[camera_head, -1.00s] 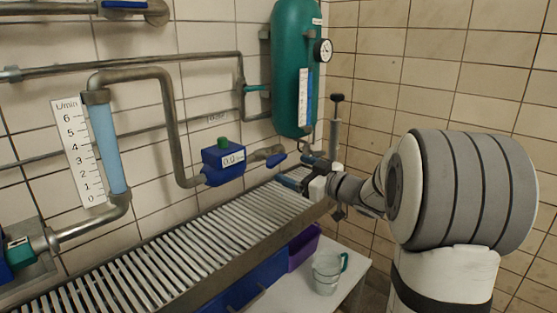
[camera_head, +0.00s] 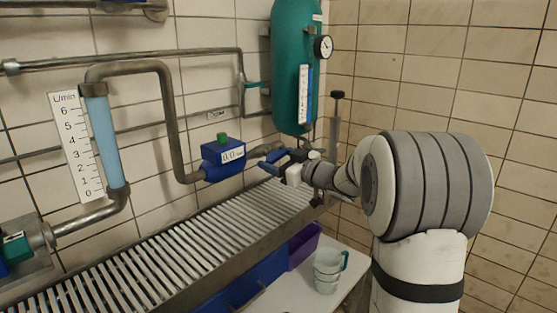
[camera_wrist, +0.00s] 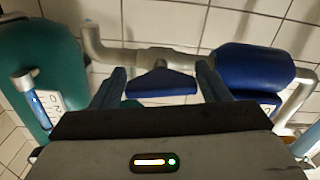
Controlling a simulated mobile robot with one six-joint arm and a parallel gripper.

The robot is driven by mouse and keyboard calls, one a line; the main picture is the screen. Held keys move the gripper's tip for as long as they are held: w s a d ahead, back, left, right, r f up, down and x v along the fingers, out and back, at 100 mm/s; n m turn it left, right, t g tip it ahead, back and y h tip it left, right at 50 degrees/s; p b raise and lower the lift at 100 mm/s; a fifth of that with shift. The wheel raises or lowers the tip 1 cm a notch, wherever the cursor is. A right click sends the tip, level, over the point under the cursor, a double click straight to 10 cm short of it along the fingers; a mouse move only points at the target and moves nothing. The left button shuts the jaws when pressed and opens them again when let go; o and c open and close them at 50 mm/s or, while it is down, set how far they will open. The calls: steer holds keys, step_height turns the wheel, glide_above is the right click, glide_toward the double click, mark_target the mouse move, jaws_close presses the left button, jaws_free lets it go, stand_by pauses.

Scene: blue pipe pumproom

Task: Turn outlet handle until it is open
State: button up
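The outlet handle (camera_wrist: 160,84) is a blue lever on the grey outlet pipe (camera_wrist: 140,58). My gripper (camera_wrist: 162,70) is open and faces the handle. In the head view my gripper (camera_head: 273,163) is at the end of the pipe beside the blue flow meter (camera_head: 223,158), and it largely hides the handle there. I cannot tell whether the fingertips reach past the handle. Nothing is held.
The green tank (camera_head: 297,70) with its gauge (camera_head: 323,47) stands just behind my gripper. The slatted drain rack (camera_head: 180,247) runs below the pipe. The tiled wall is close behind the pipes.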

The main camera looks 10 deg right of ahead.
steer(key=c, duration=0.6)
steer(key=shift+n, duration=0.3)
steer(key=n+b, duration=0.2)
steer(key=n, duration=0.1)
steer(key=shift+d+n, duration=0.1)
steer(key=shift+n, duration=0.2)
steer(key=n+b, duration=0.2)
steer(key=n, duration=0.2)
steer(key=shift+w+d+n, duration=0.1)
steer(key=shift+n, duration=0.2)
steer(key=n+b, duration=0.3)
steer(key=n, duration=0.1)
steer(key=shift+r, duration=0.1)
steer(key=shift+r+n+b, duration=0.2)
steer(key=shift+n+b, duration=0.8)
steer(key=shift+n, duration=0.6)
steer(key=o, duration=1)
